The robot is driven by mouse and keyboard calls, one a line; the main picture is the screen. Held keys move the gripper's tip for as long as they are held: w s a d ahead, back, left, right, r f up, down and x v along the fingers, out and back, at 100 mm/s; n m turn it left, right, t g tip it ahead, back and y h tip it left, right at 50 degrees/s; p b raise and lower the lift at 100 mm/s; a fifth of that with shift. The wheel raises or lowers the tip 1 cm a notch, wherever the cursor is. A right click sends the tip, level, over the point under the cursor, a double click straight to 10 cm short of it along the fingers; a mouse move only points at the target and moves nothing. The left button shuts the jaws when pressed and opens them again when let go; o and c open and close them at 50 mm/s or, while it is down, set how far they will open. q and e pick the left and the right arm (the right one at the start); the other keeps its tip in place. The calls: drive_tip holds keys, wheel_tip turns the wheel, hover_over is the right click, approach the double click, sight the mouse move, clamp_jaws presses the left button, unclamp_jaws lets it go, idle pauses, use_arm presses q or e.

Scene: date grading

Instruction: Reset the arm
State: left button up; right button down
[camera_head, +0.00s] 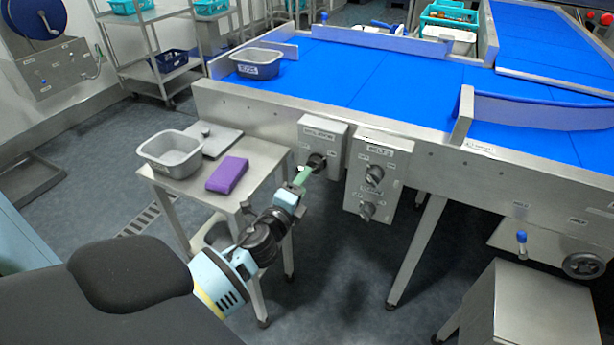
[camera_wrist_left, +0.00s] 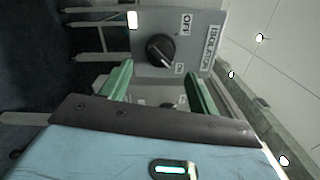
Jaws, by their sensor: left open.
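My left arm reaches from the lower left to the belt machine's front in the head view. My left gripper (camera_head: 302,176) has green fingers and is close in front of the isolator box (camera_head: 322,130) and its black rotary knob (camera_head: 317,161). In the left wrist view the gripper (camera_wrist_left: 158,82) is open, with its green fingers apart and nothing seen held between them. The black knob (camera_wrist_left: 160,50) shows just beyond the fingertips, beside the words OFF and ISOLATOR. I cannot tell whether a finger touches it. My right gripper is not in view.
A second control box (camera_head: 378,165) with two knobs is right of the isolator. A small steel table (camera_head: 255,160) bears a grey tub (camera_head: 172,152), a purple block (camera_head: 227,174) and a flat scale-like plate (camera_head: 212,140). Another grey tub (camera_head: 257,64) sits on the blue belt (camera_head: 380,80).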

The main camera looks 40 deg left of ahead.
use_arm(q)
drive_tip(key=shift+s+d, duration=0.1)
drive_tip(key=shift+s, duration=0.45)
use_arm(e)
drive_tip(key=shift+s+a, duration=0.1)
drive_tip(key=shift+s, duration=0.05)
